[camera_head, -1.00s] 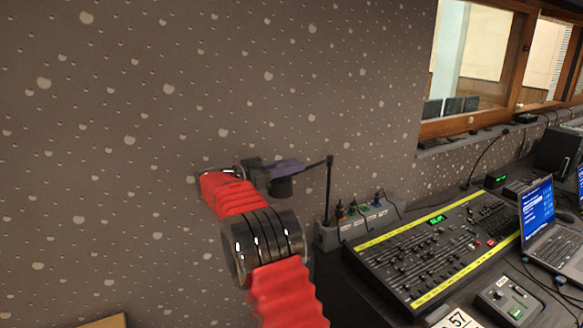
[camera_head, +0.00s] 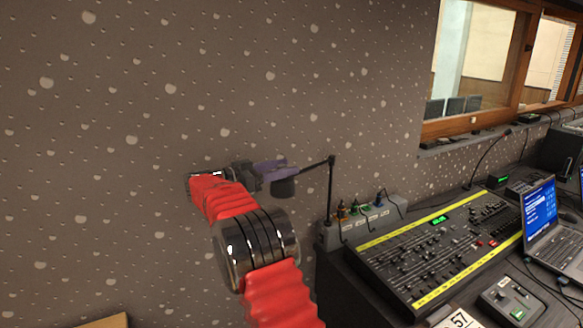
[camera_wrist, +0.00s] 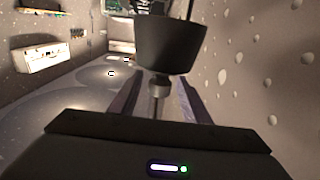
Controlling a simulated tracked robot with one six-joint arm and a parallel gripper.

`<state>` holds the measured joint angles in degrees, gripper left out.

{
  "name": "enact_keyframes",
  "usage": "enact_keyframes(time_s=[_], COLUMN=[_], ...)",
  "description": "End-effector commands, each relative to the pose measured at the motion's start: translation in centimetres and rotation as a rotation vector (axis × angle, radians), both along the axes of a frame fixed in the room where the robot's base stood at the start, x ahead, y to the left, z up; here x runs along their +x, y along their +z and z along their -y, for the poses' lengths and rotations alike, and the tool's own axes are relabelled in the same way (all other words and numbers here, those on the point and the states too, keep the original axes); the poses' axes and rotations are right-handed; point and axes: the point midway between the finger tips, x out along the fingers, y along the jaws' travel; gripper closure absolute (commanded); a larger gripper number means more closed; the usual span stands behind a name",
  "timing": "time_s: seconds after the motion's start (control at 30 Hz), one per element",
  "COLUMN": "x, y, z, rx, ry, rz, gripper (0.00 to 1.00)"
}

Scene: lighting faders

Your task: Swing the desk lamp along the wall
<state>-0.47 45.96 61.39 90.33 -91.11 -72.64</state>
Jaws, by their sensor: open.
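The desk lamp has a thin dark upright pole (camera_head: 330,192), a short arm at its top and a dark shade (camera_head: 284,188) hanging to the left of the pole, close to the wall. In the wrist view the shade (camera_wrist: 170,45) is large at the top centre, with a pale metal knob below it. My gripper (camera_head: 280,168) is at the lamp's head, its purplish fingers overlapping the shade's top. In the wrist view my gripper (camera_wrist: 157,102) has its fingers apart, with the knob appearing between them. Contact cannot be told.
The speckled wall (camera_head: 130,110) runs along the left. A lighting desk with faders (camera_head: 430,250) stands right of the lamp, with a grey connector box (camera_head: 372,218) behind it. A laptop (camera_head: 545,225) and a small control box (camera_head: 508,300) are further right.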

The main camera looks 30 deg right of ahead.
Motion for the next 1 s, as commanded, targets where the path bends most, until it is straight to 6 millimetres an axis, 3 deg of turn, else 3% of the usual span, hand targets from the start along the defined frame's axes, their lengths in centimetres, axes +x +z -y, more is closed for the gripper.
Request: enact_keyframes(time_s=[0.53,0.7,1.0], x=[0.2,0.2,0.1], y=[-0.1,-0.1,-0.1], z=[-9.2,-10.3,-10.3], rx=[0.0,0.0,0.0], ry=[0.002,0.0,0.0], rz=[0.0,0.0,0.0], gripper=[0.57,0.57,0.59])
